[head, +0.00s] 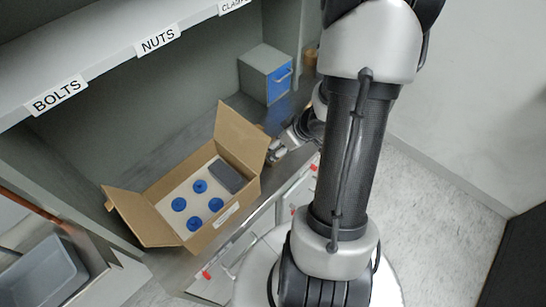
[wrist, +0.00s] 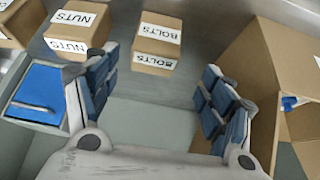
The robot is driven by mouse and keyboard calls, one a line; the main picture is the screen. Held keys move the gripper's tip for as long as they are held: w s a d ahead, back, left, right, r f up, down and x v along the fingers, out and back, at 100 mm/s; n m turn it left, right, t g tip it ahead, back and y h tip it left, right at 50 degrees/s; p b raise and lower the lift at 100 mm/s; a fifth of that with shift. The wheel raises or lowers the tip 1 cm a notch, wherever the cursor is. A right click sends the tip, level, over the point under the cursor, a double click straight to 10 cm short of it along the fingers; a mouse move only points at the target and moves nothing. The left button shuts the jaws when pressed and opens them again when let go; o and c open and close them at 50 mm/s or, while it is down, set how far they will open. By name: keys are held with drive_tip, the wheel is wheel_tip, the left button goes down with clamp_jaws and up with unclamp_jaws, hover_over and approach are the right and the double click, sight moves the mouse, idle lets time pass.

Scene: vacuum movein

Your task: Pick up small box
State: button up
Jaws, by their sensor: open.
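Small brown boxes with white labels show in the wrist view. One marked BOLTS (wrist: 157,40) lies ahead of my gripper (wrist: 158,66), roughly in line with the gap between the fingers. One marked NUTS (wrist: 78,28) sits to its left, and part of another brown box (wrist: 20,22) shows at the upper left corner. My gripper is open, with blue-padded fingers wide apart and nothing seen between them. In the head view my gripper (head: 277,150) is low over the bench beside the open carton, partly hidden by my arm. Only a small brown piece (head: 311,60) shows behind the arm there.
The open carton (head: 150,217) holds several blue round parts and a dark grey block (head: 227,177). It also stands close to the right finger in the wrist view (wrist: 268,75). A grey cabinet with a blue drawer (head: 278,82) stands behind. A labelled shelf (head: 105,45) overhangs the bench.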

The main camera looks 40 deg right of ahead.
drive_tip(key=shift+d+b+x, duration=0.2)
drive_tip(key=shift+b+x, duration=0.8)
drive_tip(key=shift+x, duration=0.55)
drive_tip(key=shift+d+b+x, duration=0.15)
drive_tip(key=shift+b+x, duration=0.8)
drive_tip(key=shift+x, duration=0.6)
drive_tip(key=shift+w+r, duration=0.2)
drive_tip(key=shift+c, duration=0.6)
drive_tip(key=c, duration=1.2)
drive_tip(key=shift+r+p, duration=0.2)
drive_tip(key=shift+p, duration=0.1)
drive_tip(key=shift+d+r+p, duration=0.2)
drive_tip(key=shift+r+p, duration=0.2)
drive_tip(key=shift+p, duration=0.15)
wheel_tip(320, 180, up, 11)
drive_tip(key=p, duration=0.9)
drive_tip(key=d+p, duration=0.2)
drive_tip(key=d, duration=0.4)
drive_tip(key=w+d+p, duration=0.1)
drive_tip(key=d+p, duration=0.2)
drive_tip(key=d, duration=0.4)
drive_tip(key=d+p, duration=0.3)
drive_tip(key=d, duration=0.3)
drive_tip(key=shift+w+d+f, duration=0.25)
drive_tip(key=shift+d+f, duration=0.05)
